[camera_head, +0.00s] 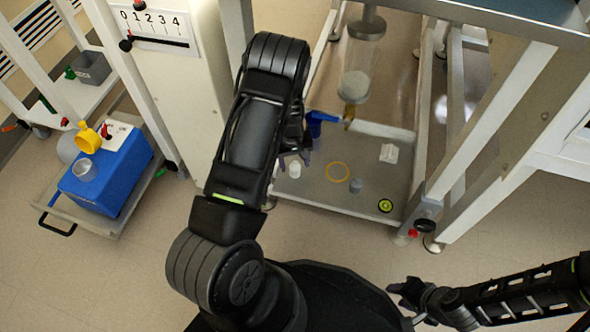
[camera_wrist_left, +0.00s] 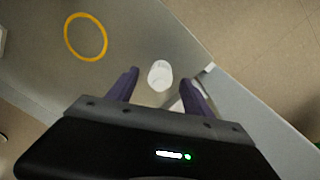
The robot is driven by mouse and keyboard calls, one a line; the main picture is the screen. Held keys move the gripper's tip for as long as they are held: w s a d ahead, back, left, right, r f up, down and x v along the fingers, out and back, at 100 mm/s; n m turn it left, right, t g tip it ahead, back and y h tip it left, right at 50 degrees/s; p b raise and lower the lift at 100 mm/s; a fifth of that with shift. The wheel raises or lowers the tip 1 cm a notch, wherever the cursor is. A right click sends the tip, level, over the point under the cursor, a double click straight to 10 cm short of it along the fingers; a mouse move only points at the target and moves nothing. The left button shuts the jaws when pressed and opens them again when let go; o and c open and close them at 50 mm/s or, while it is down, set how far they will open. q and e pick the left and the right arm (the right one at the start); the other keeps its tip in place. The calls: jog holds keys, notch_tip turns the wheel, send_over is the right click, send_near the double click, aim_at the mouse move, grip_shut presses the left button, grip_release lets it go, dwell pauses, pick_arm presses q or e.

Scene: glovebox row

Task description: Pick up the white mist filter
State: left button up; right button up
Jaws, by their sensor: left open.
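The white mist filter, which I take to be the small white cylinder (camera_head: 294,170), stands on the grey lower shelf (camera_head: 322,198) in the head view. In the left wrist view the white cylinder (camera_wrist_left: 160,75) lies between and slightly beyond the fingertips. My left gripper (camera_head: 296,160) is open just above and beside it, with dark purple fingers; in the left wrist view the gripper (camera_wrist_left: 160,82) has nothing held. My right gripper (camera_head: 403,303) is at the lower right of the head view, away from the shelf, its fingers apart and empty.
On the shelf are a yellow ring (camera_head: 337,172), a grey cylinder (camera_head: 355,186), a white block (camera_head: 389,153), a yellow-green disc (camera_head: 385,205) and a blue funnel-like item (camera_head: 318,121). Frame posts (camera_head: 488,145) flank the shelf. A blue box (camera_head: 106,172) sits on a cart at left.

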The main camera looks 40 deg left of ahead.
pick_arm(q)
jog(key=shift+c, duration=0.5)
grip_shut()
dwell(0.3)
